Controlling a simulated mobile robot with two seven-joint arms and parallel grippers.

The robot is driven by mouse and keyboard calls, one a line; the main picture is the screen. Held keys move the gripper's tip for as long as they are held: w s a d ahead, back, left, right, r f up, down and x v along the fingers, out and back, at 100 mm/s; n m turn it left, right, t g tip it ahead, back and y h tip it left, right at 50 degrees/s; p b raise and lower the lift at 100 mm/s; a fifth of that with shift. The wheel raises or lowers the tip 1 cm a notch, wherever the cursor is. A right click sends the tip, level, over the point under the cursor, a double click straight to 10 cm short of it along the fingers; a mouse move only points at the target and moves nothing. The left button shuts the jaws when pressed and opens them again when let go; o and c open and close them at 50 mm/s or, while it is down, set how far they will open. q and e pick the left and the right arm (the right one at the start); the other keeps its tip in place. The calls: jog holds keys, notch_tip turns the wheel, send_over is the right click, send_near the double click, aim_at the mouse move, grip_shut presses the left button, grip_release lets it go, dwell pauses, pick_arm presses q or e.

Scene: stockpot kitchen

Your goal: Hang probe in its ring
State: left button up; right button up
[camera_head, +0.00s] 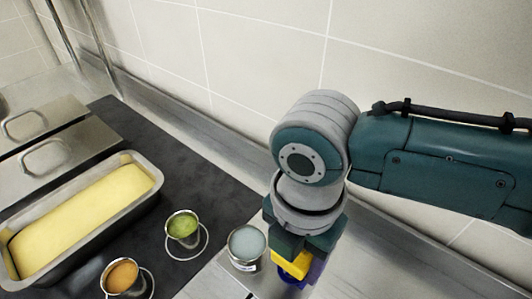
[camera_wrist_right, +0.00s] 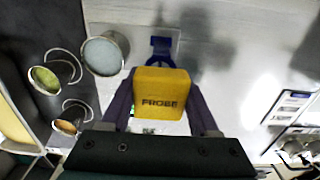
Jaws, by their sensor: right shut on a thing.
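The yellow probe (camera_wrist_right: 161,92), a block with PROBE printed on it, sits between the fingers of my right gripper (camera_wrist_right: 163,108), which is shut on it. In the head view, the probe (camera_head: 292,265) shows under my right gripper (camera_head: 300,262), just right of a cup of pale liquid. A blue piece (camera_wrist_right: 161,46) shows just beyond the probe in the wrist view, over a pale plate. I cannot tell whether it is the ring or part of the probe, nor whether it touches the block. The lower end of the probe is hidden. My left gripper is not in view.
A metal cup of pale liquid (camera_head: 246,246) stands close left of the gripper. Cups of green (camera_head: 182,226) and orange (camera_head: 121,276) contents stand farther left, beside a long pan's rim (camera_head: 150,165). A tiled wall (camera_head: 250,60) is behind. Bare counter lies right.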

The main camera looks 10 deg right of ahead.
jog(key=shift+f, duration=0.4)
jog(key=shift+f+b, duration=1.25)
jog(key=shift+f, duration=0.05)
jog(key=o, duration=1.5)
jog(key=shift+c, duration=0.2)
